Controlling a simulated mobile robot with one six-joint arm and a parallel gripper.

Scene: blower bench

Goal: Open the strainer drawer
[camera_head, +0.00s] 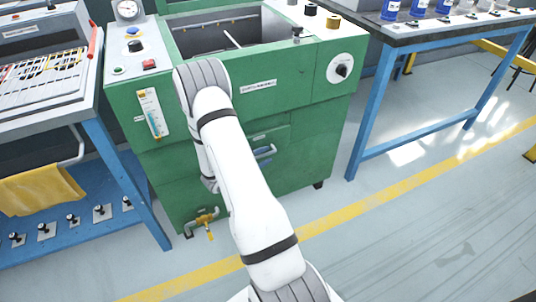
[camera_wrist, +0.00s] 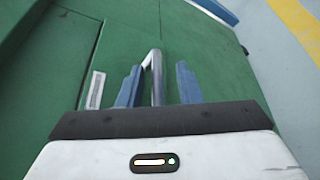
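The strainer drawer (camera_head: 276,135) is a green front panel low on the green machine, partly hidden behind my arm. Its front also fills much of the wrist view (camera_wrist: 122,45). A grey metal bar handle (camera_wrist: 157,78) sticks out from it, beside a small pale label (camera_wrist: 96,90). My gripper (camera_wrist: 159,69) is open, with one blue finger on each side of the bar and a visible gap to each. In the head view my gripper is mostly hidden behind my arm; small blue parts show by the handle (camera_head: 264,153). The drawer front looks flush with the machine.
The green machine (camera_head: 300,85) has an open tank on top, a gauge (camera_head: 128,10) and a dial (camera_head: 341,68). A yellow-handled valve (camera_head: 207,222) sits low on its front. Blue-framed benches stand left and right (camera_head: 455,30). The floor in front is clear.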

